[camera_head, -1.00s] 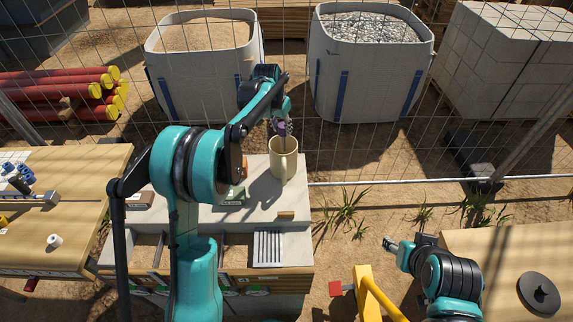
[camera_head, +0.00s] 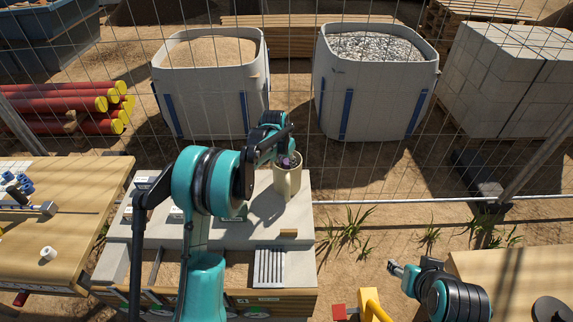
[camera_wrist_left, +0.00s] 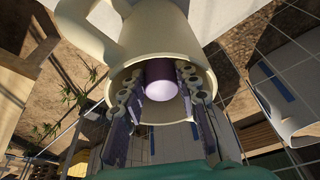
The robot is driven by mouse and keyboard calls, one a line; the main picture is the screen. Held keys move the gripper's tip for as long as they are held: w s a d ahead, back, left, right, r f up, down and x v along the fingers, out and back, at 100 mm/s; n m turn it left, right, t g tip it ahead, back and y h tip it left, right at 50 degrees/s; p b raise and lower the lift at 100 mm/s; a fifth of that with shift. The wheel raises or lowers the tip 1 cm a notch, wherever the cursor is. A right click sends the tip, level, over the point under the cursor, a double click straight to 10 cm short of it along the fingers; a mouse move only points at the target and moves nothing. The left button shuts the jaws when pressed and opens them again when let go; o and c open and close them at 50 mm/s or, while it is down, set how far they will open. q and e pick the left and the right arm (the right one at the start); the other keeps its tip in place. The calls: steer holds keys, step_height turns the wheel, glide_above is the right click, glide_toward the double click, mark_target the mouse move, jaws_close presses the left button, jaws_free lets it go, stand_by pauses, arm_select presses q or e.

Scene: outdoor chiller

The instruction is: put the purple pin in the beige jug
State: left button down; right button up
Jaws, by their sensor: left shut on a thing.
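The beige jug (camera_head: 288,183) stands upright at the back right of the grey counter. In the left wrist view the jug (camera_wrist_left: 140,35) fills the upper middle, its mouth facing the camera. My left gripper (camera_head: 287,160) is at the jug's mouth. In the left wrist view its two fingers (camera_wrist_left: 160,85) reach past the rim, shut on the purple pin (camera_wrist_left: 160,78) between them. The pin's near end faces the camera and its other end lies inside the jug. My right gripper (camera_head: 395,268) is low at the right, small, its jaws unclear.
The grey counter (camera_head: 235,236) has a small wooden block (camera_head: 289,233) and a ribbed grey tray (camera_head: 269,266) near its front. Wooden tables stand left and right. Behind are a wire fence and two big white bags (camera_head: 212,90).

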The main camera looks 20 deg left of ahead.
arm_select(q)
steer(key=c, duration=1.4)
jaws_free()
steer(key=shift+f, duration=0.1)
